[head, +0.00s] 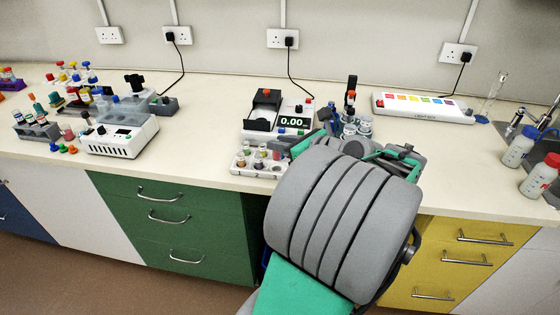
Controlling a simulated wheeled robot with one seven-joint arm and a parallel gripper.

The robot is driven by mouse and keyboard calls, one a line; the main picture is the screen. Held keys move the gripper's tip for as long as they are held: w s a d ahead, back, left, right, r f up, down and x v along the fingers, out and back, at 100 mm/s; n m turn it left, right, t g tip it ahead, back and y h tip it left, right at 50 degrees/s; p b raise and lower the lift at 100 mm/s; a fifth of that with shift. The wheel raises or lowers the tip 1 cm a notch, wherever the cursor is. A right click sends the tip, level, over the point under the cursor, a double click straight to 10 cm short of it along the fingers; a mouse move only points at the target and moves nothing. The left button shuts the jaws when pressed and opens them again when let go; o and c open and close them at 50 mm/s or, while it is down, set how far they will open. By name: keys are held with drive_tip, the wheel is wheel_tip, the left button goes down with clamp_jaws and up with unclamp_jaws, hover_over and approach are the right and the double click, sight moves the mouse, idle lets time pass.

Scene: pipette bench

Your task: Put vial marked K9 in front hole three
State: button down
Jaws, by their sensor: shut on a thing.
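A white rack (241,167) stands near the bench's front edge, left of my arm, with several small vials (259,162) in it. Their caps differ in colour, and their marks are too small to read, so I cannot tell which is K9. My gripper (288,146) is at the right end of the rack, mostly hidden behind my grey and green arm. It is shut on a vial, but its fingertips and that vial are not clearly visible. I cannot tell whether the vial is in a hole or above one. The rack's right part and its front holes are partly covered.
A balance reading 0.00 (292,121) stands just behind the rack. A white light box (422,107) lies at back right. Bare bench (200,140) lies left of the rack.

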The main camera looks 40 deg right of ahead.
sight(280, 158)
drive_tip(key=w+d+f, duration=0.1)
drive_tip(key=w+f, duration=0.1)
drive_tip(key=f, duration=0.1)
drive_tip(key=w+d+f, duration=0.1)
drive_tip(key=f, duration=0.1)
drive_tip(key=shift+d+f, duration=0.15)
drive_tip(key=shift+d, duration=0.15)
wheel_tip(280, 158, down, 3)
drive_tip(key=shift+w+d+b, duration=0.1)
drive_tip(key=shift+w+b, duration=0.05)
drive_tip(key=shift+b, duration=0.15)
drive_tip(key=shift+f, duration=0.1)
drive_tip(key=shift+f, duration=0.2)
drive_tip(key=shift+f, duration=0.1)
drive_tip(key=c, duration=1.3)
unclamp_jaws()
drive_tip(key=shift+o, duration=0.2)
